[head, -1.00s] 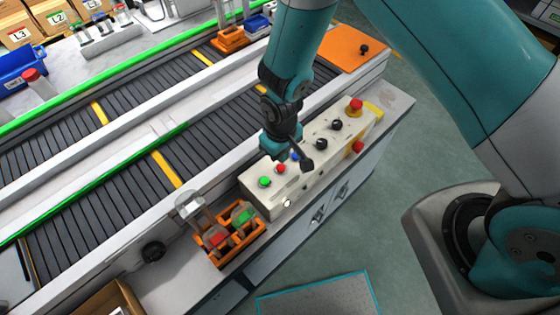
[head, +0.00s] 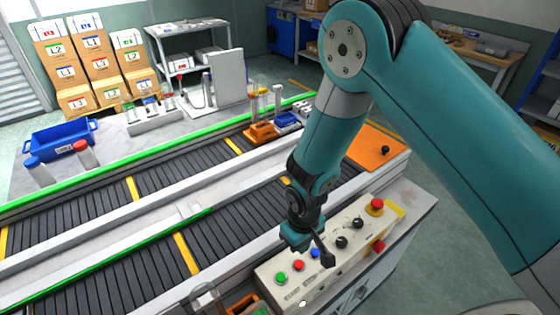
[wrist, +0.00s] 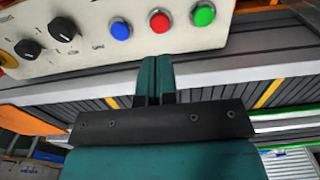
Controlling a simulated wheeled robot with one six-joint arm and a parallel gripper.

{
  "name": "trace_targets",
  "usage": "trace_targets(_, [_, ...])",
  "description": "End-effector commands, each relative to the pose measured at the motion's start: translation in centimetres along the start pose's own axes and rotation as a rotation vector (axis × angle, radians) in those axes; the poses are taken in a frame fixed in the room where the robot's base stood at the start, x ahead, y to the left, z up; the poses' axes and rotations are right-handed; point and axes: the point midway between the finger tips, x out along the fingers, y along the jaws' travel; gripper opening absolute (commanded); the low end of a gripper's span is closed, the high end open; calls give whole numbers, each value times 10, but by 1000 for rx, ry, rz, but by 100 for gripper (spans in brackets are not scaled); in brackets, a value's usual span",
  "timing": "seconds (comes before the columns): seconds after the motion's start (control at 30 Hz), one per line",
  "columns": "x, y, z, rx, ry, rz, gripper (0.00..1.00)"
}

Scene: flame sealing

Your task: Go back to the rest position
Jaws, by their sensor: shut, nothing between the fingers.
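My gripper (wrist: 157,66) shows in the wrist view with its two teal fingers together and nothing between them. In the head view my gripper (head: 297,241) hangs at the far edge of the cream control panel (head: 345,262), beside its blue button. The wrist view shows the panel (wrist: 90,25) past the fingertips, with a blue button (wrist: 120,29), a red button (wrist: 159,21) and a green button (wrist: 203,14). I cannot tell whether the fingers touch anything.
Belt conveyors (head: 120,208) run along the bench behind the panel. An orange plate (head: 376,148) lies beyond the panel's right end, near a red emergency button (head: 376,205). A blue bin (head: 60,139) stands far left. Grey floor (head: 470,222) is open at right.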

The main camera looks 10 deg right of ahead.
Motion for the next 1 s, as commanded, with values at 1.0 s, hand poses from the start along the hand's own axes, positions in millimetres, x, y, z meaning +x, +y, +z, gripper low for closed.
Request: trace_targets(1.0, [-254,-37,161,-79,191,-303,0])
